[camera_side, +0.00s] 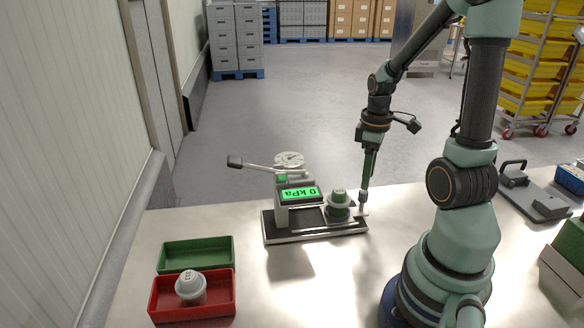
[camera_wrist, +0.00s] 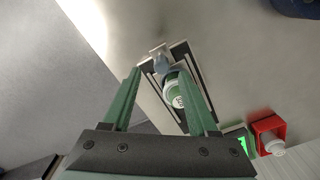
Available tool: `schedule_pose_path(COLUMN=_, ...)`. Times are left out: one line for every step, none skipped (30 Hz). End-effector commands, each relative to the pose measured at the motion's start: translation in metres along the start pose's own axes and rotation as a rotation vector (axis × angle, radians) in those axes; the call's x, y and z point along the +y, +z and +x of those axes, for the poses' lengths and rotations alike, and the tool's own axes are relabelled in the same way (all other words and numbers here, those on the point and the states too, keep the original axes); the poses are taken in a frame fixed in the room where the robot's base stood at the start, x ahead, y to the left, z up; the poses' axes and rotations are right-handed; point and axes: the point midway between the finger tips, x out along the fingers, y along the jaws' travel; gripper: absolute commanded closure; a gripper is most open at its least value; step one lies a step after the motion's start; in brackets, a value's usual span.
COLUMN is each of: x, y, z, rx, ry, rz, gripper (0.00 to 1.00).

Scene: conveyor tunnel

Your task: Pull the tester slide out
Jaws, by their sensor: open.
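The tester (camera_side: 285,207) stands on the steel table, with a dark base, a round gauge, a lever and a lit green display reading 0 kPa. Its slide (camera_side: 340,222) is at the right end of the base and carries a grey cup with a green top (camera_side: 338,198). A small pale handle (camera_side: 362,211) is at the slide's right end. My gripper (camera_side: 363,192) points down just above this handle. Contact with the handle cannot be told.
A red tray (camera_side: 160,309) at the front left holds a grey cup (camera_side: 190,288). An empty green tray (camera_side: 166,251) lies behind it. The tester's lever (camera_side: 250,166) sticks out to the left. A dark grey device (camera_side: 530,195) sits at the right. The table between is clear.

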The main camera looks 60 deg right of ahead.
Motion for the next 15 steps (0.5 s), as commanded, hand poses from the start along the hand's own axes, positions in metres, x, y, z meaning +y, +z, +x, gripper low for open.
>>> schedule_pose_path(x=0.002, y=-0.001, z=-0.013, rx=0.005, ry=0.007, rz=0.0, gripper=0.41)
schedule_pose_path(x=0.002, y=-0.001, z=-0.019, rx=0.005, ry=0.007, rz=0.0, gripper=0.41)
schedule_pose_path(x=0.002, y=-0.001, z=-0.027, rx=0.005, ry=0.007, rz=0.001, gripper=0.41)
schedule_pose_path(x=0.001, y=-0.001, z=-0.033, rx=0.005, ry=0.006, rz=0.001, gripper=0.41)
schedule_pose_path(x=0.002, y=-0.001, z=-0.039, rx=0.004, ry=0.006, rz=0.001, gripper=0.41)
schedule_pose_path(x=0.001, y=-0.001, z=-0.046, rx=0.004, ry=0.006, rz=0.001, gripper=0.41)
schedule_pose_path(x=0.001, y=0.0, z=-0.05, rx=0.004, ry=0.006, rz=0.001, gripper=0.41)
schedule_pose_path(x=0.001, y=0.0, z=-0.054, rx=0.003, ry=0.004, rz=0.001, gripper=0.41)
schedule_pose_path(x=0.001, y=0.0, z=-0.06, rx=0.003, ry=0.005, rz=0.001, gripper=0.41)
schedule_pose_path(x=0.001, y=0.0, z=-0.063, rx=0.003, ry=0.004, rz=0.001, gripper=0.41)
schedule_pose_path(x=0.001, y=0.0, z=-0.066, rx=0.003, ry=0.004, rz=0.001, gripper=0.41)
schedule_pose_path(x=0.001, y=0.0, z=-0.069, rx=0.001, ry=0.002, rz=0.001, gripper=0.41)
schedule_pose_path(x=0.001, y=0.0, z=-0.071, rx=0.001, ry=0.002, rz=0.001, gripper=0.41)
schedule_pose_path(x=0.001, y=0.0, z=-0.072, rx=0.002, ry=0.002, rz=0.001, gripper=0.41)
schedule_pose_path(x=0.001, y=0.0, z=-0.074, rx=0.002, ry=0.002, rz=0.001, gripper=0.41)
